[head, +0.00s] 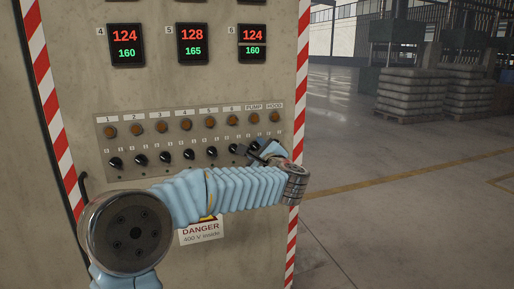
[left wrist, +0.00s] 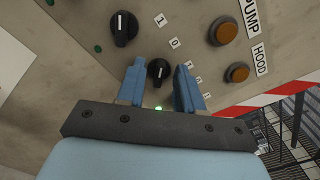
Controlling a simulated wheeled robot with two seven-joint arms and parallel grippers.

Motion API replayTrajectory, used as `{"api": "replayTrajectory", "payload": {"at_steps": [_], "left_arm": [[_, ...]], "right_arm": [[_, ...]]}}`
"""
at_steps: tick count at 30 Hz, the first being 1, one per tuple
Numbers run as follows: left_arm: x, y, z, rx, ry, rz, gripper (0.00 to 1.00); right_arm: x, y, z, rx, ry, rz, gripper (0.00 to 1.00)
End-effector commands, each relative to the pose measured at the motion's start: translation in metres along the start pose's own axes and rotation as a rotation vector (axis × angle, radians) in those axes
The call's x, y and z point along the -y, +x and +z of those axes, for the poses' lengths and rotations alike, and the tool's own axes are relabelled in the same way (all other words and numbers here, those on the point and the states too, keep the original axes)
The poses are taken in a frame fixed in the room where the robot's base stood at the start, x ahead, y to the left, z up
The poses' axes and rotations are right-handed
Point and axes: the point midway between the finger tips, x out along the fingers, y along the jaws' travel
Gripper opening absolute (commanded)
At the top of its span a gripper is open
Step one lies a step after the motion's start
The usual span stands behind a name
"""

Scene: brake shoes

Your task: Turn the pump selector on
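The pump selector (left wrist: 159,70) is a small black knob in line below the orange lamp (left wrist: 223,30) labelled PUMP. In the left wrist view it sits between the two blue fingers of my left gripper (left wrist: 160,88). The fingers are apart with gaps beside the knob, so the gripper is open. In the head view my left gripper (head: 262,148) is at the right end of the knob row and hides the last knobs. The PUMP lamp (head: 254,118) looks dull orange. The knob's exact pointing is too small to tell. My right gripper is in neither view.
A neighbouring black knob (left wrist: 123,28) is at upper left in the wrist view. The HOOD lamp (left wrist: 237,72) is to the right. The knob below HOOD is hidden. A danger sign (head: 201,231) is below the panel (head: 104,145). Open floor lies at right.

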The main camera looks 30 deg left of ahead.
Motion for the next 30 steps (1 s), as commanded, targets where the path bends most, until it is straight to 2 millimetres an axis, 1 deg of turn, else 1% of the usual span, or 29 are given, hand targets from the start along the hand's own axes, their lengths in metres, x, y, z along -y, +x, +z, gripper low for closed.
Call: {"api": "replayTrajectory", "payload": {"at_steps": [6, 8, 13, 14, 23, 30], "left_arm": [[0.0, 0.0, 0.0, 0.0, 0.001, 0.0, 0.36], [0.0, 0.0, 0.0, 0.0, 0.001, 0.0, 0.28], [0.0, 0.0, 0.0, 0.0, 0.001, 0.0, 0.02], [0.0, 0.0, 0.0, 0.0, 0.001, 0.0, 0.0], [-0.001, 0.0, -0.001, -0.001, 0.011, 0.001, 0.0], [-0.002, 0.0, -0.003, -0.001, 0.093, 0.001, 0.0]], "right_arm": [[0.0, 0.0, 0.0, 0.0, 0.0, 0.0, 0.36], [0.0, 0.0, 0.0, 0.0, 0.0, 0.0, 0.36], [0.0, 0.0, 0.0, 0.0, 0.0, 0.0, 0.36], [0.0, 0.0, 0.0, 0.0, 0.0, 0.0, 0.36], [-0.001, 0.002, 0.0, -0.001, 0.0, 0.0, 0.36], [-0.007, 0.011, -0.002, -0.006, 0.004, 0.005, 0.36]]}}
